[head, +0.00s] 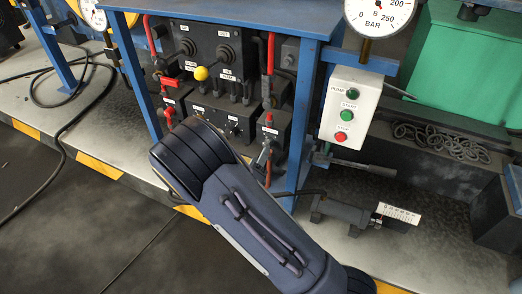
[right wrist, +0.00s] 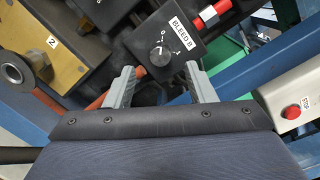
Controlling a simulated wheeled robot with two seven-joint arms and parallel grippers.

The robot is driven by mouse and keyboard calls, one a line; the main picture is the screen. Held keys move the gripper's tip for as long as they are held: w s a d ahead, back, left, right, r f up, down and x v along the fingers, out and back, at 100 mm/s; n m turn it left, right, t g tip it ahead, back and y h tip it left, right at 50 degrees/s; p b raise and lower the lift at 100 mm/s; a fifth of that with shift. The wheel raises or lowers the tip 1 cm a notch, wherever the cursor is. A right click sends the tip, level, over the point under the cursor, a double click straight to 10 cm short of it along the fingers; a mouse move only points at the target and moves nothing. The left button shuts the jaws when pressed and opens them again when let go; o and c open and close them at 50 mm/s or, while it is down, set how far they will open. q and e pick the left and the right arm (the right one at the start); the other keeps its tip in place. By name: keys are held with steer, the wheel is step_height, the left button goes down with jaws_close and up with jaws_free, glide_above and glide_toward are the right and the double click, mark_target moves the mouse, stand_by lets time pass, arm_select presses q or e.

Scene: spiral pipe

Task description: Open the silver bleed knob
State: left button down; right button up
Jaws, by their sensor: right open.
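The silver bleed knob (right wrist: 161,52) is a small round knob on the face of a dark box labelled BLEED B, with dial marks around it, in the right wrist view. My right gripper (right wrist: 162,72) is open and empty. Its two grey fingers are spread to either side below the knob, and the knob appears centred just past the fingertips, not gripped. In the head view my right gripper (head: 263,156) points at the small dark box (head: 271,132) under the red valve; the knob cannot be made out there. My left gripper is not in view.
A white button box (head: 349,115) with green and red buttons hangs on the blue post right of the gripper. Blue frame posts (head: 304,110) stand close by. A panel with a yellow knob (head: 201,73) and several hoses is to the left. A red-handled valve (right wrist: 212,13) sits above the bleed box.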

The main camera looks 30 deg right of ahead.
mark_target(268, 143)
steer(key=b+x, duration=0.1)
steer(key=x, duration=0.5)
steer(key=shift+d, duration=0.1)
steer(key=shift+c, duration=0.4)
steer(key=c, duration=0.9)
